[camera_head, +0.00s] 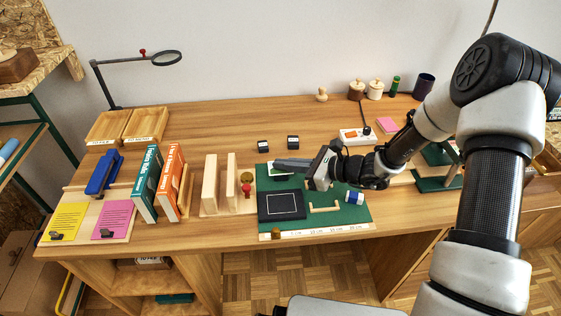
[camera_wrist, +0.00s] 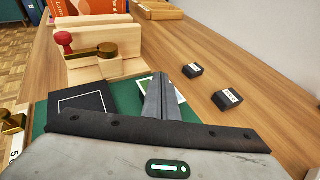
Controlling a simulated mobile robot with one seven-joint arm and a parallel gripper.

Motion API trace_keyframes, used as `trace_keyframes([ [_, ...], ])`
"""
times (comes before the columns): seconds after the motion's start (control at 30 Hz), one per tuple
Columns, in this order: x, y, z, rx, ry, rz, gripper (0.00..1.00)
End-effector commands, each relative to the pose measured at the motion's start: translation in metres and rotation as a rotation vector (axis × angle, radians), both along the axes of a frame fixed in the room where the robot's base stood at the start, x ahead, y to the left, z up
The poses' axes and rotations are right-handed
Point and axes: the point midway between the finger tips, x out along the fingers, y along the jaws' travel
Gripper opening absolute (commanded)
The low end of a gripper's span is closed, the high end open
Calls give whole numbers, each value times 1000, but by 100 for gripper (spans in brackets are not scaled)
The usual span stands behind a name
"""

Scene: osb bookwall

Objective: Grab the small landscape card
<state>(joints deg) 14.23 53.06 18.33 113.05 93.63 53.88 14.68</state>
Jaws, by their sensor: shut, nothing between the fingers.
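A small card with a white border and some green on it, likely the landscape card (camera_wrist: 180,95), lies on the green mat (camera_head: 342,217). In the wrist view my fingers cover its middle, and only its edges show on both sides. In the head view it is mostly hidden beneath my gripper. My gripper (camera_head: 277,163) points left over the back edge of the mat, with its fingers together and nothing between them. The fingers also show in the wrist view (camera_wrist: 158,80). I cannot tell whether they touch the card.
A black framed panel (camera_head: 281,205) lies on the mat. A wooden stand (camera_head: 210,185) with a red knob (camera_wrist: 63,38) and brass part is to the left. Two small black blocks (camera_head: 263,146) (camera_head: 293,142) sit behind. Books (camera_head: 148,183) stand further left. Bare tabletop (camera_head: 225,130) lies at the back.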

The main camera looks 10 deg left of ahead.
Motion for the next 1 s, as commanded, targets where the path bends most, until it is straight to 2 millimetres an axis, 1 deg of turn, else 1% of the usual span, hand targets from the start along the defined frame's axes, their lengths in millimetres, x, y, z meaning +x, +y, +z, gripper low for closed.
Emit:
trace_keyframes([
  [0.03, -1, -6, -9, -19, 11, -8, 0],
  [0.2, -1, -6, -9, -19, 11, -8, 0],
  [0.27, -1, -6, -7, -19, 11, -8, 0],
  [0.4, 0, -6, 6, -18, 10, -8, 0],
  [0.57, 0, -5, 7, -14, 8, -7, 0],
  [0.7, 2, -10, 9, -14, 8, -5, 0],
  [0.77, 0, -22, 9, -15, 9, -7, 0],
  [1.0, -15, -75, 10, -12, 8, -7, 0],
])
